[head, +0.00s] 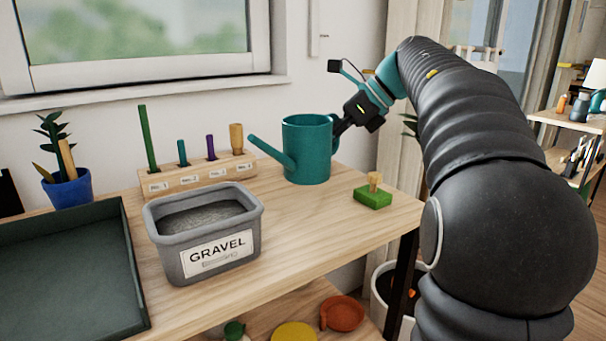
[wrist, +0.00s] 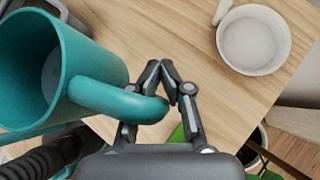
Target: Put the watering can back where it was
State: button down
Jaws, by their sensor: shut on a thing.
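The teal watering can (head: 307,150) is upright over the back right of the wooden table, its spout pointing left. It also shows at the left of the wrist view (wrist: 85,62), with its open top visible. My gripper (head: 340,126) reaches in from the right and is shut on the can's handle. In the wrist view, the fingertips (wrist: 167,75) nearly meet around the end of the handle (wrist: 120,99). I cannot tell whether the can's base touches the table.
A labelled wooden rack (head: 185,182) with coloured pegs stands left of the can. A grey gravel tub (head: 165,240), dark green tray (head: 128,290) and blue plant pot (head: 70,188) are further left. A green block (head: 373,198) sits front right. A white cup (wrist: 253,40) shows in the wrist view.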

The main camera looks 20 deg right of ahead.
aim_at(339, 140)
jog(key=shift+d+f+b+x, duration=0.2)
jog(key=shift+x, duration=1)
jog(key=shift+d+f+b+x, duration=0.15)
jog(key=shift+d+f+x, duration=0.05)
jog(key=shift+x, duration=1)
jog(key=shift+d+f+b+x, duration=0.2)
jog(key=shift+x, duration=1)
jog(key=c, duration=1.1)
grip_release()
jog(key=shift+s, duration=0.1)
jog(key=shift+d+r, duration=0.1)
jog(key=p+v, duration=0.1)
jog(key=v, duration=1.1)
jog(key=shift+p, duration=0.4)
